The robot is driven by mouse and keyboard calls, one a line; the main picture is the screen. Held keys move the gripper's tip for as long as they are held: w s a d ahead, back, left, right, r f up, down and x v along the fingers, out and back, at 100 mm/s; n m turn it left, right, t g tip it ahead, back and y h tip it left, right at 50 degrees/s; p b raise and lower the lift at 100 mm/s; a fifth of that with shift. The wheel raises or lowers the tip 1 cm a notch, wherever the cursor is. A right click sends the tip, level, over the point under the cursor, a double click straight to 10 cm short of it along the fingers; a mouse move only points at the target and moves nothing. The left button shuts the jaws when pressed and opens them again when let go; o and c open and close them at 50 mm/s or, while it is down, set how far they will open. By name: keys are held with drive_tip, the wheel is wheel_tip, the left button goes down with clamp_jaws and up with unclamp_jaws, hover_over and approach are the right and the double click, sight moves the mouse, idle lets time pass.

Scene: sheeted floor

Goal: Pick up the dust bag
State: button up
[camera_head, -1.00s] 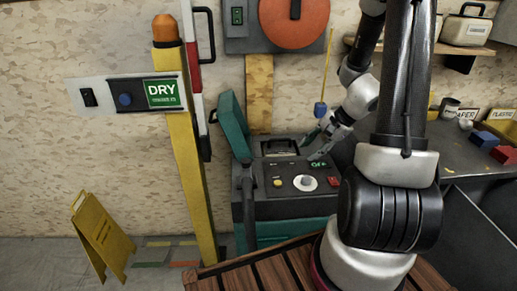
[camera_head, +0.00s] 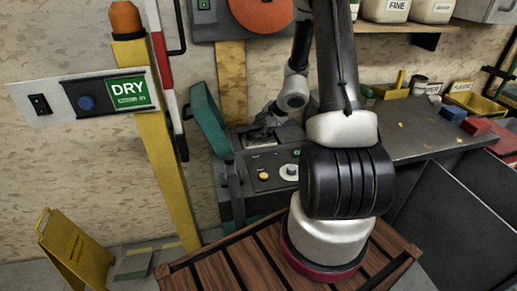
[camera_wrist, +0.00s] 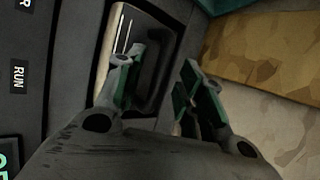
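The dust bag appears to be the pale-edged piece with a dark top and black handle (camera_wrist: 112,48), seated in the top of the grey and green machine (camera_head: 262,172). The machine's green lid (camera_head: 208,118) stands open. My gripper (camera_head: 262,132) is low over that opening. In the wrist view my gripper (camera_wrist: 160,78) is open, with its two green-padded fingers apart near the black handle. I cannot tell whether either finger touches the handle. In the head view the bag is mostly hidden by my gripper.
A yellow post (camera_head: 168,165) with a DRY sign (camera_head: 128,92) stands left of the machine. A grey workbench (camera_head: 420,130) with bins is at right. A yellow floor sign (camera_head: 75,250) stands at lower left. A beige wall is close behind the machine.

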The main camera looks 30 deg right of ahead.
drive_tip(key=shift+w+f, duration=0.15)
drive_tip(key=shift+f, duration=0.05)
clamp_jaws()
drive_tip(key=shift+r, duration=0.1)
